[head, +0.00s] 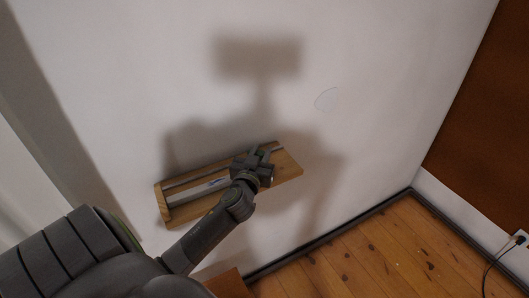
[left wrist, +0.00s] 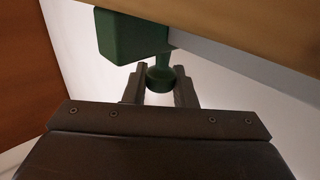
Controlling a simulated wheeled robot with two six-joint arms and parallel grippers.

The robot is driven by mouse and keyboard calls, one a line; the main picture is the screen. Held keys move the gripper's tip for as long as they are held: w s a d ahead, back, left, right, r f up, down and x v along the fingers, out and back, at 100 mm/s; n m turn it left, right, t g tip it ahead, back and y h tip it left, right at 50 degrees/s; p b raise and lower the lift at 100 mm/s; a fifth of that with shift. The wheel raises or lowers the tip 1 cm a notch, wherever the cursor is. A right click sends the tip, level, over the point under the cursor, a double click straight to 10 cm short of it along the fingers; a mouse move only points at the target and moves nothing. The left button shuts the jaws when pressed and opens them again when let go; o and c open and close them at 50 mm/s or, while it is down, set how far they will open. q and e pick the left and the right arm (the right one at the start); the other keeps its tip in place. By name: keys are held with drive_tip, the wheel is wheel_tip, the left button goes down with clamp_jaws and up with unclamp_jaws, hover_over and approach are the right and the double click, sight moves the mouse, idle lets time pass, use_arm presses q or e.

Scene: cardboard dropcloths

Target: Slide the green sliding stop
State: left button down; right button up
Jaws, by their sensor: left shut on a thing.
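The green sliding stop (left wrist: 130,37) shows in the left wrist view as a dark green block with a stem and a round knob (left wrist: 160,78). It sits against a grey rail (left wrist: 245,52) under a wooden board (left wrist: 235,15). My left gripper (left wrist: 160,88) is shut on the knob, one finger on each side. In the head view, my left gripper (head: 258,162) is at the right part of the wooden board (head: 290,166) on the wall, and it hides most of the stop. My right gripper is not in view.
The white wall (head: 380,110) around the board is bare. A wooden floor (head: 385,255) with a dark baseboard lies at lower right. A brown panel (head: 490,120) stands at the right, with a socket and cable (head: 518,241) nearby.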

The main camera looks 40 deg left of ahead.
use_arm(q)
drive_tip(key=c, duration=1.2)
unclamp_jaws()
drive_tip(key=shift+s+d+f, duration=0.1)
drive_tip(key=shift+s+d, duration=0.1)
drive_tip(key=shift+s, duration=0.2)
drive_tip(key=b+v, duration=0.4)
drive_tip(key=v, duration=1.2)
drive_tip(key=shift+s, duration=0.25)
drive_tip(key=shift+d, duration=0.1)
